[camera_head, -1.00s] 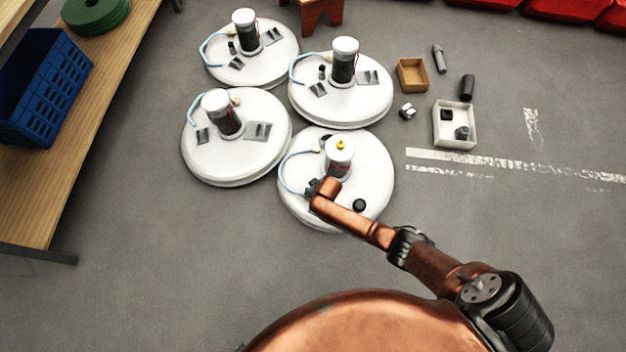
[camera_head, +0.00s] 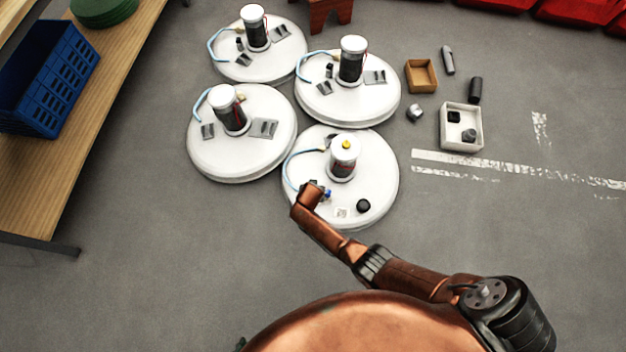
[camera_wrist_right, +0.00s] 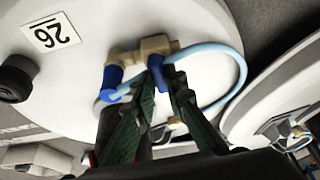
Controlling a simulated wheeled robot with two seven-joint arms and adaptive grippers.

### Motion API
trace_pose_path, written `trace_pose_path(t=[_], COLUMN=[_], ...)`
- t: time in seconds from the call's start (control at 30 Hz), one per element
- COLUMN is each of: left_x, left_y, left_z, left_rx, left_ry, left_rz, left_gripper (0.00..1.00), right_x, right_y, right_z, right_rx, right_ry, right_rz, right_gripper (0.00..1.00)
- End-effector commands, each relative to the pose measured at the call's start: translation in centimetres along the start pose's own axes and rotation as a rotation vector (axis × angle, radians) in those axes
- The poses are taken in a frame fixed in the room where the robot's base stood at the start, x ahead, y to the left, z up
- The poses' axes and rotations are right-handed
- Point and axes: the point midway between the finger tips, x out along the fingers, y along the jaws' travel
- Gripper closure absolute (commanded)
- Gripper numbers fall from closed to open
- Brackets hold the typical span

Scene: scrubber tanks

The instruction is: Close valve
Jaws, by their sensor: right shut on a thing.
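The valve (camera_wrist_right: 145,50) shows in the right wrist view as a beige fitting on a white tank lid (camera_head: 378,175). It has a blue part at its left end, a blue piece between my fingertips and a light blue hose (camera_wrist_right: 236,60) curving off to the right. My right gripper (camera_wrist_right: 164,72) has its dark green fingers shut on the blue piece, which I take to be the valve's handle. The fingers hide part of it. In the head view my right gripper (camera_head: 322,192) is at the lid's left front, beside a small blue spot. My left gripper is not in view.
Several similar white tanks (camera_head: 240,150) are behind and left. A white bin (camera_head: 445,140) and loose parts lie right. A wooden bench (camera_head: 60,190) is left. The front floor is clear.

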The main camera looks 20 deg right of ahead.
Motion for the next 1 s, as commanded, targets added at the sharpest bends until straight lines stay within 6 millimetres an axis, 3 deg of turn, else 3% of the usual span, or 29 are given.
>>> trace_pose_path(t=[0.67, 0.7, 1.0], left_x=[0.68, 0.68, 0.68], left_y=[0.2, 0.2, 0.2], left_z=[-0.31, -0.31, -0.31], left_rx=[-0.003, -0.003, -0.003], left_ry=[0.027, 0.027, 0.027], left_rz=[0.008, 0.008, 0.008], left_gripper=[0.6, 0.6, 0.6], right_x=[0.0, 0.0, -0.01], right_y=[-0.05, -0.05, -0.03], right_z=[-0.03, -0.04, -0.05], right_rx=[0.063, 0.063, 0.061], right_ry=[0.0, 0.0, 0.0], right_rz=[0.024, 0.024, 0.025], right_gripper=[1.0, 0.88, 0.71])
